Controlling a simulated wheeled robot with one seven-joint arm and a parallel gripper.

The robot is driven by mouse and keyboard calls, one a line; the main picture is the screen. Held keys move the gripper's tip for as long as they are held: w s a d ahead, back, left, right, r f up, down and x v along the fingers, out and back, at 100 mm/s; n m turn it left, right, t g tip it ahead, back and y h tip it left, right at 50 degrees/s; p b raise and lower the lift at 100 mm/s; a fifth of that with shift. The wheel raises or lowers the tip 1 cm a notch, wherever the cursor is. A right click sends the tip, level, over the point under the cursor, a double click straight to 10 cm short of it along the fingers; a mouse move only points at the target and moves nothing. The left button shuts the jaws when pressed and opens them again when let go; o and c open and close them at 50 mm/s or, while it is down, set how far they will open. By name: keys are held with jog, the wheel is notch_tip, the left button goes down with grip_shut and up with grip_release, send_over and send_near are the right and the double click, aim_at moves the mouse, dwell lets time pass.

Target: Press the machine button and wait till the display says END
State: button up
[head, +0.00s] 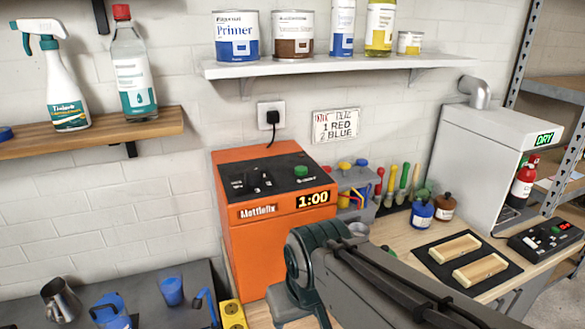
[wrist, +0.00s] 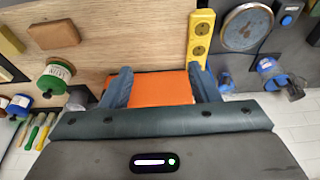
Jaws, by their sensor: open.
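The orange machine (head: 270,240) stands on the bench against the wall. Its dark top panel carries a green button (head: 300,171) on the right and black knobs on the left. Its front display (head: 313,199) reads 1:00. My arm crosses in front of the machine's lower right in the head view, and my fingertips are hidden there. In the wrist view my gripper (wrist: 162,80) is open, with its two fingers apart. An orange surface (wrist: 162,88), likely the machine, shows between and beyond them; I cannot tell whether they touch it. The green button does not show in that view.
A white machine (head: 480,150) with a green DRY display stands at right, near a black control box (head: 545,240). Wooden blocks lie on a dark mat (head: 435,250). Bottles and tools sit right of the orange machine. A yellow power strip (wrist: 200,38) lies nearby.

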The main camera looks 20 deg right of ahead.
grip_shut()
dwell(1.5)
